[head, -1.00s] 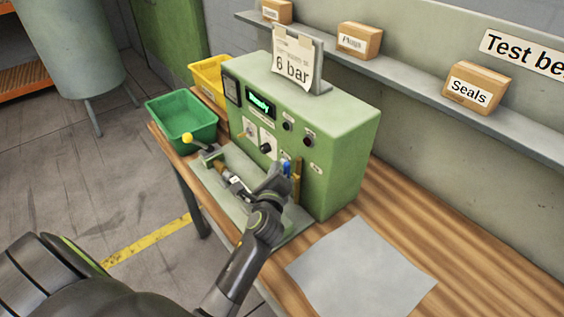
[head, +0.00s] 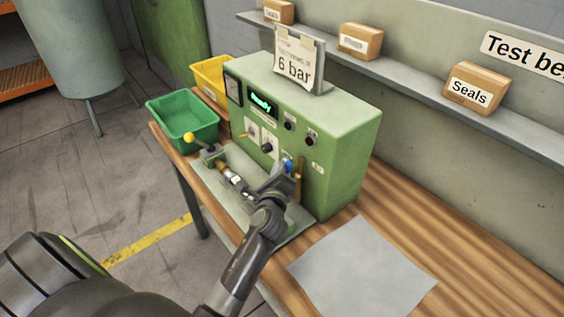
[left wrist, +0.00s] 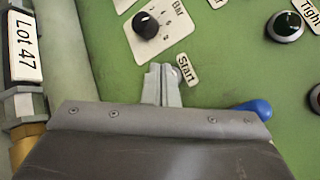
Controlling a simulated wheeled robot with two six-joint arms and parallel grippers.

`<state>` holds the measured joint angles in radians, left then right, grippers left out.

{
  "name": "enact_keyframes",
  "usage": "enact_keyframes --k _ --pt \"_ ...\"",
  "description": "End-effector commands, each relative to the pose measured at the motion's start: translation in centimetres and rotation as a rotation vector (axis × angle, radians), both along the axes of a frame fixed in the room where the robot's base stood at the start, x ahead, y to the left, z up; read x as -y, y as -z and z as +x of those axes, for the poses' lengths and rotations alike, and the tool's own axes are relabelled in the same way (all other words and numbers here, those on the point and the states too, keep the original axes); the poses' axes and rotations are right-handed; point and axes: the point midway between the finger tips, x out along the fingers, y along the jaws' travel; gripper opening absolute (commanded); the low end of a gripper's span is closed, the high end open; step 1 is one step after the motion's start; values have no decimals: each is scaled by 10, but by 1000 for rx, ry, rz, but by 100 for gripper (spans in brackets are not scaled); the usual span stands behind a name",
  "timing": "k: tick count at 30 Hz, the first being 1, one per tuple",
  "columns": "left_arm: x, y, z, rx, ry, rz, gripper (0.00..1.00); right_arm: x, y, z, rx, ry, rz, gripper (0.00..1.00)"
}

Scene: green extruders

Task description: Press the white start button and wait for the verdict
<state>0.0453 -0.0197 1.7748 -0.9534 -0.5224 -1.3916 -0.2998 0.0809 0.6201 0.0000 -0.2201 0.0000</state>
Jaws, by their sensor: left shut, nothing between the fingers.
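The green test machine (head: 340,150) stands on the wooden bench, and its lit display (head: 263,105) seems to read "Ready". My left gripper (left wrist: 165,78) is shut and empty, with its fingertips close to the panel beside the "Start" label (left wrist: 187,70). A small pale round edge, likely the white start button (left wrist: 177,74), shows just right of the fingertips. The fingers hide most of it, and I cannot tell whether they touch it. In the head view my left gripper (head: 279,171) is in front of the panel and the button is hidden. My right gripper is not in view.
A blue-ended lever (left wrist: 254,108) is close on the right of the gripper. A black Bar knob (left wrist: 146,26) is above. The part labelled "Lot 47" (left wrist: 24,47) lies at left. Green (head: 183,119) and yellow (head: 212,77) bins stand behind. A grey sheet (head: 362,266) lies at right.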

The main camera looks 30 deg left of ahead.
Motion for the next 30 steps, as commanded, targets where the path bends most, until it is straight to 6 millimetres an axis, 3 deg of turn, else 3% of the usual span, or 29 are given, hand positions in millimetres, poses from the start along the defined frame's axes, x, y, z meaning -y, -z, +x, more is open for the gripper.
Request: enact_keyframes --k 16,30 --pt "2 -6 3 13 5 2 0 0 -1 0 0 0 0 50" --pt "-5 -3 -10 8 3 1 0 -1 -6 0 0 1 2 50"
